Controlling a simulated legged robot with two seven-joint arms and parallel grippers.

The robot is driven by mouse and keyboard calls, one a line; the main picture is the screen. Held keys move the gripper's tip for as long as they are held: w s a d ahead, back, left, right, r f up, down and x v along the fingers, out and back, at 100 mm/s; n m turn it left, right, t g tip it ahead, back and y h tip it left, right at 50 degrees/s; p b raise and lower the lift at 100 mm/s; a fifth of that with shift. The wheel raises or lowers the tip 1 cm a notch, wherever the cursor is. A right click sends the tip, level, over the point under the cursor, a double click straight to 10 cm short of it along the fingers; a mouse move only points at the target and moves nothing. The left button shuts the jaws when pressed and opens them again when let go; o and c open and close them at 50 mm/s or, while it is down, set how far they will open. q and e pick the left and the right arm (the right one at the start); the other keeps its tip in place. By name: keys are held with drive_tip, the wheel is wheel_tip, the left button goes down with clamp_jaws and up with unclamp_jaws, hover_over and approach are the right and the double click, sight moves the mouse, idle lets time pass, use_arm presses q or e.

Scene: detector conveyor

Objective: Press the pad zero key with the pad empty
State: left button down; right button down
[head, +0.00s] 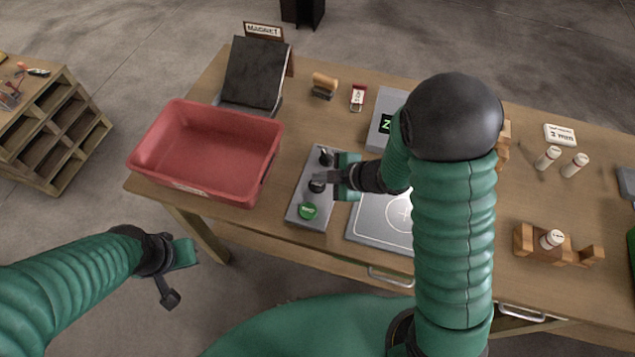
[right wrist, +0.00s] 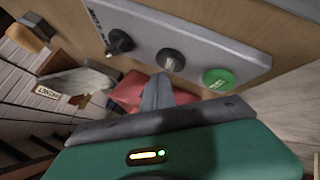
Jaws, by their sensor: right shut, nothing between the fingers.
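A grey key box (head: 299,196) on the bench carries a dark key at the far end (head: 326,157), a dark key in the middle (head: 317,186) and a green key (head: 308,211) at the near end. The right wrist view shows the fingertips (right wrist: 157,88) just short of the middle key (right wrist: 170,60). The pad (head: 372,220), a grey plate with a drawn circle, appears empty where visible. My left gripper (head: 172,284) hangs off the bench front.
A red bin (head: 150,165) stands left of the key box. A dark sloped tray (head: 254,75) marked MAGNET is behind it. A display box (head: 380,107) is partly hidden by my right arm. White cylinders (head: 574,165) and wooden blocks (head: 524,238) are at the right.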

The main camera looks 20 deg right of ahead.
sight(321, 186)
drive_tip(key=shift+f, duration=0.35)
drive_tip(key=shift+f+b, duration=0.45)
drive_tip(key=shift+b, duration=0.15)
idle(0.5)
drive_tip(key=shift+r+p, duration=0.85)
drive_tip(key=shift+p, duration=0.05)
wheel_tip(321, 186, up, 5)
drive_tip(key=p, duration=0.5)
drive_tip(key=shift+r, duration=0.15)
idle(0.4)
